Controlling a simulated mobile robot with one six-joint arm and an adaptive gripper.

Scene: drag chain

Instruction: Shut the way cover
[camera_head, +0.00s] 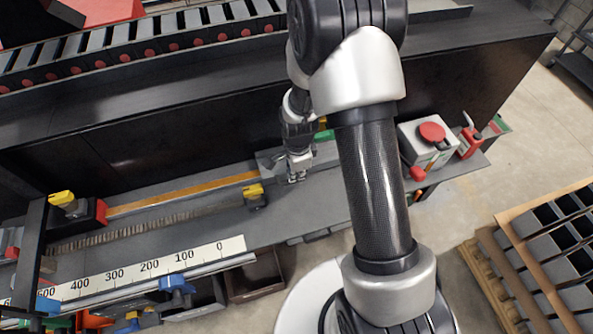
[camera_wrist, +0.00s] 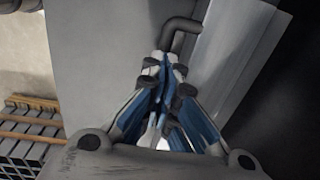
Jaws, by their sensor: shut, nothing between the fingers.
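My gripper (camera_head: 298,174) is shut and empty, above the dark bench at the right end of a long channel. In the wrist view its blue-padded fingers (camera_wrist: 168,72) are together. Their tips are close to a dark bent handle (camera_wrist: 183,32); I cannot tell whether they touch it. The handle is by a pale metal plate (camera_wrist: 222,62) that seems part of the way cover. In the head view a grey plate (camera_head: 268,162) shows behind the gripper, partly hidden by it. A ribbed strip (camera_head: 150,222) runs left along the channel.
A yellow-topped block (camera_head: 255,197) stands left of my gripper, and a red-and-yellow one (camera_head: 85,209) farther left. A scale strip (camera_head: 150,268) lies along the front. A red-button box (camera_head: 430,140) stands right. A drag chain (camera_head: 140,40) runs along the back.

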